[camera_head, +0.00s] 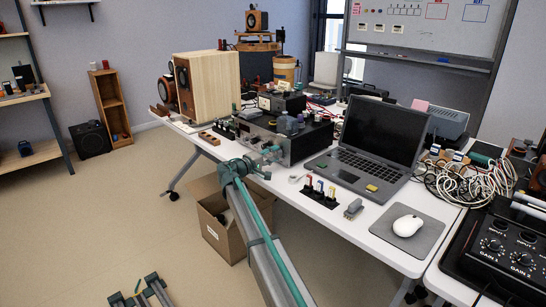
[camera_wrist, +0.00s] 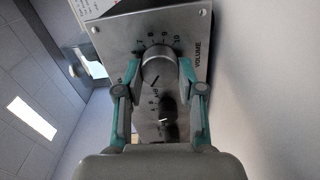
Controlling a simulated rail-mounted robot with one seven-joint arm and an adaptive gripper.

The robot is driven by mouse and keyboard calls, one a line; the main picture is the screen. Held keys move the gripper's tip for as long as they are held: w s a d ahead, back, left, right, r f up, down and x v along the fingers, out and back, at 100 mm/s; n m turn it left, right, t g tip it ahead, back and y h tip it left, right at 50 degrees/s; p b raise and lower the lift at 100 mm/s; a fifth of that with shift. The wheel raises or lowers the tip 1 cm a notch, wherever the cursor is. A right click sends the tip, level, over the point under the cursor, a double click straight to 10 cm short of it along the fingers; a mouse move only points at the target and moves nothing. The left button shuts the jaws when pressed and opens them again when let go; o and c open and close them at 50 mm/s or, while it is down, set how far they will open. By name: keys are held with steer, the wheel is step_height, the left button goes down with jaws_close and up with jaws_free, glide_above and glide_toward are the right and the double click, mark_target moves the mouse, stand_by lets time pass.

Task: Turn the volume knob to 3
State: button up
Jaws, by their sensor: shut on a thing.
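The volume knob (camera_wrist: 158,68) is a round metal knob on a brushed metal panel (camera_wrist: 200,30) in the wrist view, with the word VOLUME printed at right. Numbers including 7, 8, 9 and 10 show around its far side. A dark line shows on or just below the knob; I cannot tell which number it meets. My gripper (camera_wrist: 158,76) has its two teal fingers shut on the knob's sides. In the head view, my gripper (camera_head: 268,162) is at the front of the amplifier (camera_head: 290,146), and the knob is hidden.
A laptop (camera_head: 376,148) stands right of the amplifier on the white table (camera_head: 350,217). A wooden speaker (camera_head: 213,83) stands behind left. A mouse (camera_head: 407,225) lies on a grey pad. An open cardboard box (camera_head: 218,232) is on the floor under the table.

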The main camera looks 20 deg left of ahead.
steer(key=o, duration=1.1)
steer(key=shift+o, duration=0.2)
steer(key=shift+s, duration=0.15)
steer(key=v, duration=1.1)
steer(key=shift+s+a, duration=0.2)
steer(key=shift+s, duration=0.15)
